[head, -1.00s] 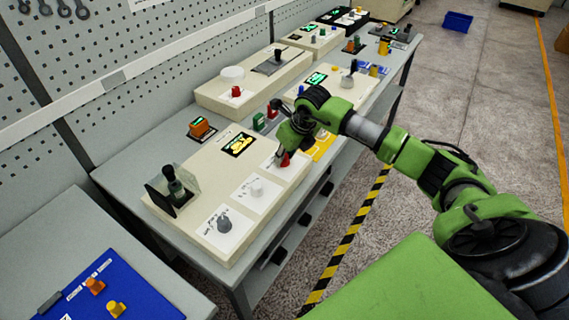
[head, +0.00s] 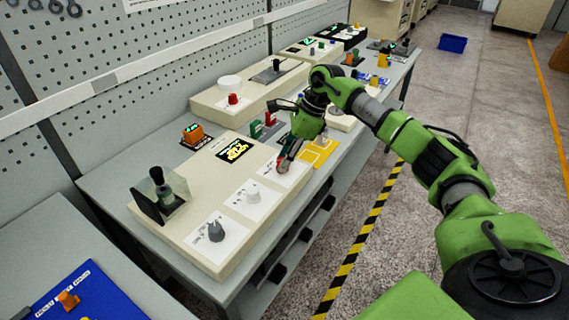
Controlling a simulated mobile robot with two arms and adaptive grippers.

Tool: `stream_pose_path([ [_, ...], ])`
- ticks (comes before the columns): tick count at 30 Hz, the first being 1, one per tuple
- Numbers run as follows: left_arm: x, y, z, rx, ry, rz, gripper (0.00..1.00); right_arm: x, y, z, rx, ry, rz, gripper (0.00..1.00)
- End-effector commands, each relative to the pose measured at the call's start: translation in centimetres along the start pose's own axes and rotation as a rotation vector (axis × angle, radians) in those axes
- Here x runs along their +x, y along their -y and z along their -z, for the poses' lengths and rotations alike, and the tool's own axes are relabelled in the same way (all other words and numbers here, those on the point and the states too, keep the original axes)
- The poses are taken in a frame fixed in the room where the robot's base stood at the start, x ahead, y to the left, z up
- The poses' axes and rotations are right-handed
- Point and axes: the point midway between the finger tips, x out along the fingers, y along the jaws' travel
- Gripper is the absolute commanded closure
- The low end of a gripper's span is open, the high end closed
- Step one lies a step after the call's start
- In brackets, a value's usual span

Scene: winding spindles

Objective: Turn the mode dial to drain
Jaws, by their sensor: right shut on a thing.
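The near cream control panel (head: 190,205) on the grey bench carries a row of three dials on white labelled plates. My left gripper is out of view.
A lever with a clear guard (head: 162,192) stands at the panel's near left. A lit display (head: 235,150) is on its back part. An orange meter (head: 194,133) and more panels stand behind. A yellow-marked pad (head: 318,153) lies just beyond my right gripper.

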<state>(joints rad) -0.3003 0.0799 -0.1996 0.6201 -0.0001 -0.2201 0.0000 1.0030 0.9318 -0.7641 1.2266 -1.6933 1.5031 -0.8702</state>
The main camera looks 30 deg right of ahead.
Motion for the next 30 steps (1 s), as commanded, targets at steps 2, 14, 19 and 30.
stream_pose_path([
  [2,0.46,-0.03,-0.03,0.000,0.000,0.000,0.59,0.09,0.12,-0.02,-0.043,0.001,-0.016,0.97],
  [14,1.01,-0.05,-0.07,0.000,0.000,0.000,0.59,0.01,0.15,-0.03,-0.164,-0.001,-0.066,0.97],
  [19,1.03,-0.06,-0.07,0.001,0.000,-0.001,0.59,0.00,0.13,-0.01,-0.172,-0.002,-0.070,0.97],
  [30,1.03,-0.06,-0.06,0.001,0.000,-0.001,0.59,0.00,0.13,-0.01,-0.172,-0.001,-0.070,0.59],
])
